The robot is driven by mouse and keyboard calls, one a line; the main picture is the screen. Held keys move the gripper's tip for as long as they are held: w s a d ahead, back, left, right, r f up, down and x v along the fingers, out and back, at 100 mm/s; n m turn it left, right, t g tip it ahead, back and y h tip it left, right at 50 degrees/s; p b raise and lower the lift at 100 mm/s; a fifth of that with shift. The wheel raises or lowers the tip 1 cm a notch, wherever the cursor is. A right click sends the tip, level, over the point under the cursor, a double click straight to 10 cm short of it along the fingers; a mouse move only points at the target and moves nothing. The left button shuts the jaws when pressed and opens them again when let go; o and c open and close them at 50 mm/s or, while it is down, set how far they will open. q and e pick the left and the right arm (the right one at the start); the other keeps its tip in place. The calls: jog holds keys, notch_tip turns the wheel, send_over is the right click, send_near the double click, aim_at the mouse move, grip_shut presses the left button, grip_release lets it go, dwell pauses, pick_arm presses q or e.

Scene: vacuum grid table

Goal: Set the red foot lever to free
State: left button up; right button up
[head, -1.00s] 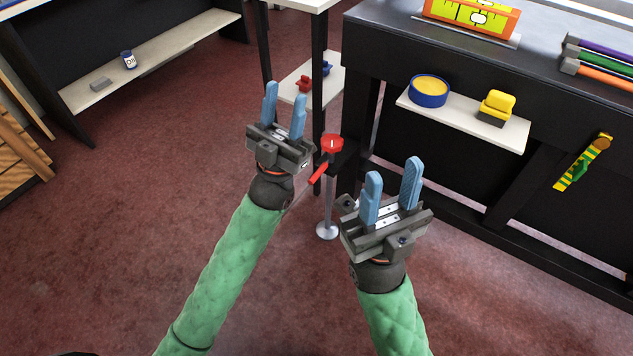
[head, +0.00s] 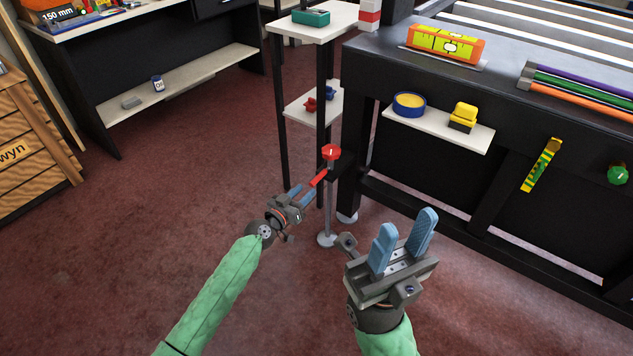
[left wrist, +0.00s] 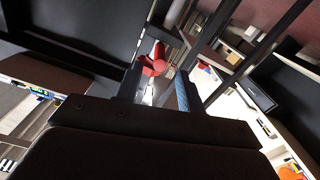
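The red foot lever (head: 319,178) slopes down to the left from beside a red knob (head: 331,152) on the post at the dark table's corner. My left gripper (head: 306,191) is just below and left of the lever, its fingers pointing up toward it. In the left wrist view the two fingers stand apart, and red parts of the lever assembly (left wrist: 154,64) show beyond and between their tips. Contact cannot be told. My right gripper (head: 406,228) is open and empty, in front of the table, right of the post.
The post stands on a round foot (head: 327,240) on the red floor. A white shelf (head: 450,136) with a blue-yellow dish (head: 408,104) and a yellow block (head: 463,115) juts from the table. A side stand (head: 305,110) is behind. Floor on the left is clear.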

aim_at(317, 177)
pick_arm(q)
jog(key=shift+w+d+r, duration=0.15)
jog(key=shift+w+d, duration=0.1)
jog(key=shift+w, duration=0.1)
jog(key=shift+x, duration=3.5)
jog(key=shift+c, duration=0.2)
grip_shut()
